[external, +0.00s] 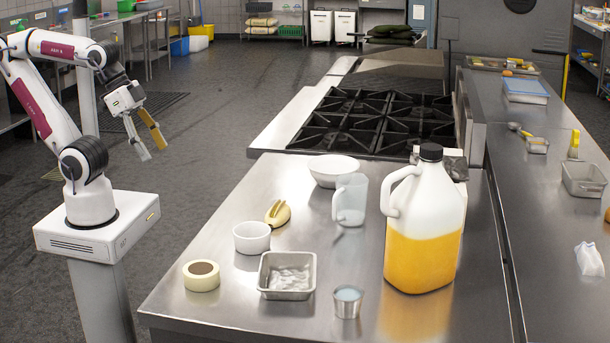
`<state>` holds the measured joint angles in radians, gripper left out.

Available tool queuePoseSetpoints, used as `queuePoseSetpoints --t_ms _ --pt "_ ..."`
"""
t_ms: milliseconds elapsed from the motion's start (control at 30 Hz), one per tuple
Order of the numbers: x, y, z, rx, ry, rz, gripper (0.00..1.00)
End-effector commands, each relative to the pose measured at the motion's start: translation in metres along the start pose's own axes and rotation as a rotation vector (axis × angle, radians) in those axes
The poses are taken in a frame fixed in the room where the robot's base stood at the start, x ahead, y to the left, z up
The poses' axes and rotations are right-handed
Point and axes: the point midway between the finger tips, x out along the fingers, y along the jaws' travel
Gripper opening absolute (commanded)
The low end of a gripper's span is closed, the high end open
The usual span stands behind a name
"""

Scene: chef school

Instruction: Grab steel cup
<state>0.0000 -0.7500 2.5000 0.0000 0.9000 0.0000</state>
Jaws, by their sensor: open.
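The steel cup (347,302) is a small metal cup with a pale bluish inside. It stands upright near the front edge of the steel counter, between a metal tray and a large jug. My gripper (149,145) is open and empty. It hangs in the air at the upper left, off the counter's left side, with its fingers pointing down and to the right. It is far from the cup.
Around the cup are a square metal tray (287,289), a jug of orange liquid (424,250), a white bowl (252,240), a tape roll (201,277), a clear pitcher (350,201) and a yellow object (278,214). A stove (372,122) lies behind.

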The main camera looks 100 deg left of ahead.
Motion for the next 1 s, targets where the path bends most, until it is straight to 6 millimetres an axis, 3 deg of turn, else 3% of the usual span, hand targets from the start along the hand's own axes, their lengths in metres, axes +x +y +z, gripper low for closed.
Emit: queuePoseSetpoints --t_ms 167,367,1000 --pt "0.001 0.000 -0.006 0.002 0.006 -0.002 0.58" --pt "0.005 0.000 -0.033 0.012 0.034 -0.009 0.58" --pt "0.049 0.022 -0.189 0.083 0.214 -0.014 0.58"
